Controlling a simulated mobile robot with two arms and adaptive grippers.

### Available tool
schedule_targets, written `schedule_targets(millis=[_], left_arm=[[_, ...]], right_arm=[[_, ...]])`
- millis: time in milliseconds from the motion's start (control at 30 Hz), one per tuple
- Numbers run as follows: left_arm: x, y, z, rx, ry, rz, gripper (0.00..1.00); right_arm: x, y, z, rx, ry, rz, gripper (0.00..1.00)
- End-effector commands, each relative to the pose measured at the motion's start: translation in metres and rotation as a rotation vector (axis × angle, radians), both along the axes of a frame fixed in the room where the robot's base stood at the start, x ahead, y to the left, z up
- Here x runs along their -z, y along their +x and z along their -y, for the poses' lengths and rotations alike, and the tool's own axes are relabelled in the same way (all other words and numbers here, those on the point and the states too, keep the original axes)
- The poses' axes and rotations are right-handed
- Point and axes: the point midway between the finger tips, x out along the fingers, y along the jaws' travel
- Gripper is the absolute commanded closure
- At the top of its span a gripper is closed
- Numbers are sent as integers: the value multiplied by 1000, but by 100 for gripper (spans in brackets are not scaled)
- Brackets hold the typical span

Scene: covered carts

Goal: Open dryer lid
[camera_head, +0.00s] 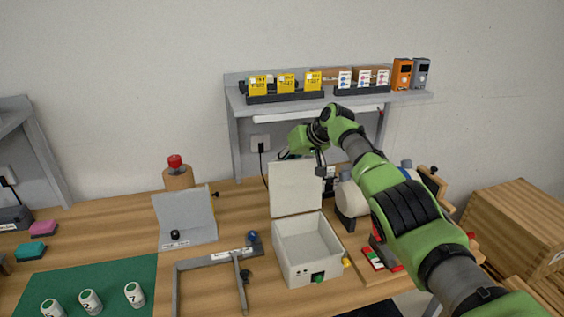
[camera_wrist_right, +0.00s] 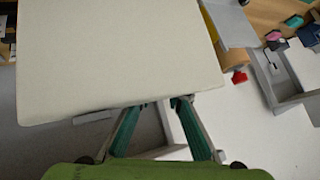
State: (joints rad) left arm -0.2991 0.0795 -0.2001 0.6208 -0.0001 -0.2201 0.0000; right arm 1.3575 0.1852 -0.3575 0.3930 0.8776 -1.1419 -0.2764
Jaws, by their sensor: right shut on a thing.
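The dryer is a cream box (camera_head: 307,250) on the wooden bench, with its inside open to view. Its lid (camera_head: 296,188) stands about upright at the back edge of the box. A green knob shows on the front of the box. My right gripper (camera_head: 284,156) is at the top edge of the lid, shut on it. In the right wrist view the pale lid (camera_wrist_right: 115,50) fills much of the picture, and the fingers of my right gripper (camera_wrist_right: 162,103) meet its edge. The exact contact is partly hidden by the lid. My left gripper is not in view.
A shelf (camera_head: 350,103) with yellow and white cards stands behind the lid. A grey angled stand (camera_head: 186,217) and a grey frame (camera_head: 208,262) are left of the box. White jars (camera_head: 90,300) stand on a green mat. A white roller device is to the right, partly behind my arm.

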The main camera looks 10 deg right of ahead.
Motion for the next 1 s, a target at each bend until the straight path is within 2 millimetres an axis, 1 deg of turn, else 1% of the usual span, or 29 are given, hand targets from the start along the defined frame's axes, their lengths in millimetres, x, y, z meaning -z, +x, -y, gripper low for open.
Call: schedule_targets(millis=[33,533,567,600,633,1000], left_arm=[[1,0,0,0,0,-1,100],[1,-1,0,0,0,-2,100],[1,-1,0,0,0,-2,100],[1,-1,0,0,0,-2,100],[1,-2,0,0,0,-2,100],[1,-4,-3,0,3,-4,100]], right_arm=[[17,-6,1,-1,-6,-30,100],[18,-7,1,-3,-10,-32,100],[18,-7,1,-3,-10,-32,80],[18,-6,1,-3,-10,-31,70],[18,-6,1,-4,-9,-31,67],[14,-5,0,-3,-6,-24,67]])
